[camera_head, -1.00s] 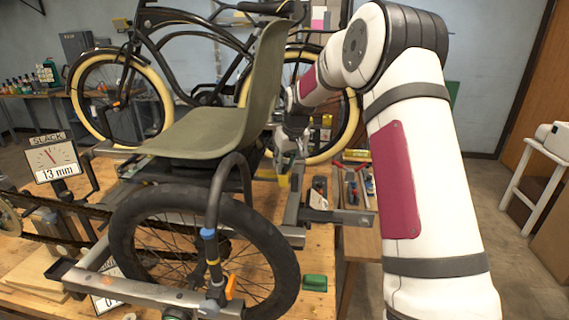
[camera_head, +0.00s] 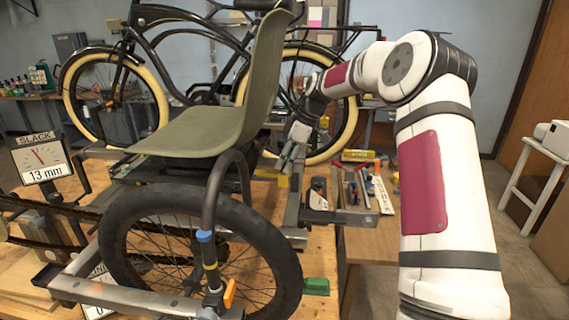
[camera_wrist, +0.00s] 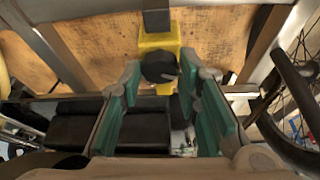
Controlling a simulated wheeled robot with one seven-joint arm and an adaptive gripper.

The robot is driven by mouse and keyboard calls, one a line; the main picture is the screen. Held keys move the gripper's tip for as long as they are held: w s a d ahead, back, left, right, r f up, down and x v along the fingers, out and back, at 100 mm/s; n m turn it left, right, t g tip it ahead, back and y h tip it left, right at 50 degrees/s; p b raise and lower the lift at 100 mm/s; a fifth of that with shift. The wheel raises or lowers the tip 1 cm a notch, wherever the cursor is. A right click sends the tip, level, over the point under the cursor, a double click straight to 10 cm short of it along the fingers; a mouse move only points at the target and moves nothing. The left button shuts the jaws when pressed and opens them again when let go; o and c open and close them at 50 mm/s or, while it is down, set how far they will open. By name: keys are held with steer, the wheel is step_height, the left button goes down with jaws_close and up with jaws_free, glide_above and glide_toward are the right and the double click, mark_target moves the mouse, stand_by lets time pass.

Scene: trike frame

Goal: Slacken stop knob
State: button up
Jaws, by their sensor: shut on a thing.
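The stop knob (camera_wrist: 160,67) is dark and rounded, on a yellow block (camera_wrist: 160,42) in the wrist view. My gripper (camera_wrist: 160,78) has its green-padded fingers on either side of the knob and is shut on it. In the head view, my gripper (camera_head: 288,160) reaches down behind the seat, just above the yellow block (camera_head: 283,181). The knob itself is hidden there. A slack gauge (camera_head: 42,160) at left reads 13 mm.
The green seat (camera_head: 195,135) and the black wheel (camera_head: 120,240) stand left of my gripper. Metal frame rails (camera_head: 345,217) run around it. Tools (camera_head: 365,185) lie on the bench at right. A bicycle (camera_head: 160,90) stands behind.

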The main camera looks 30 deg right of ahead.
steer(key=shift+w+f+n+g+b, duration=0.15)
steer(key=shift+n+g+b, duration=0.35)
steer(key=shift+n, duration=0.6)
steer(key=o, duration=1.2)
steer(key=shift+d+r, duration=0.1)
steer(key=shift+r, duration=0.1)
steer(key=v, duration=1.1)
steer(key=shift+s+d+r, duration=0.25)
steer(key=shift+d, duration=0.05)
